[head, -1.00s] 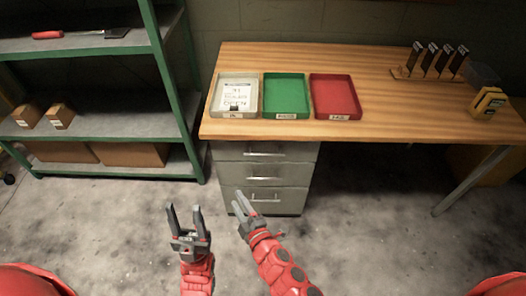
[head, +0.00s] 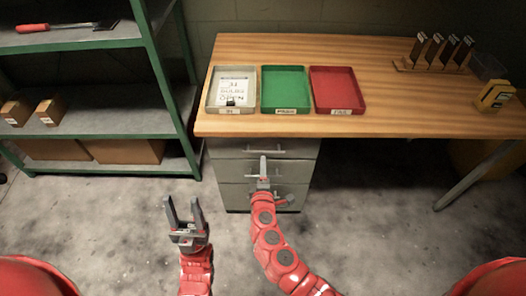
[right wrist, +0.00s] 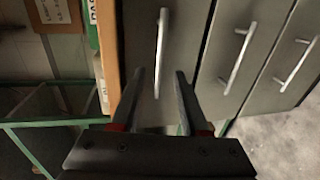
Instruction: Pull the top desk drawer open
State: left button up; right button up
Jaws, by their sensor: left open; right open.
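The grey desk drawer unit stands under the left part of the desk. Its top drawer (head: 230,149) is shut, with a horizontal bar handle (head: 264,151). My right gripper (head: 263,165) is in front of the unit, just below the top handle in the head view. In the right wrist view the open fingers (right wrist: 158,85) point at the top drawer's front, and its handle (right wrist: 162,40) lies ahead of the tips, apparently not held. My left gripper (head: 184,208) is open and empty above the floor, left of the unit.
The wooden desk (head: 400,118) overhangs the drawers. It bears a grey tray (head: 234,110) with a paper, a green tray (head: 285,110) and a red tray (head: 338,110). A green-framed shelf (head: 155,65) stands at left. The floor in front is clear.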

aim_at(263, 152)
jog(key=w, duration=0.2)
jog(key=w+f, duration=0.1)
jog(key=w, duration=0.4)
jog(key=shift+w+f+b, duration=0.3)
jog(key=shift+w+b, duration=0.05)
grip_shut()
dwell(1.0)
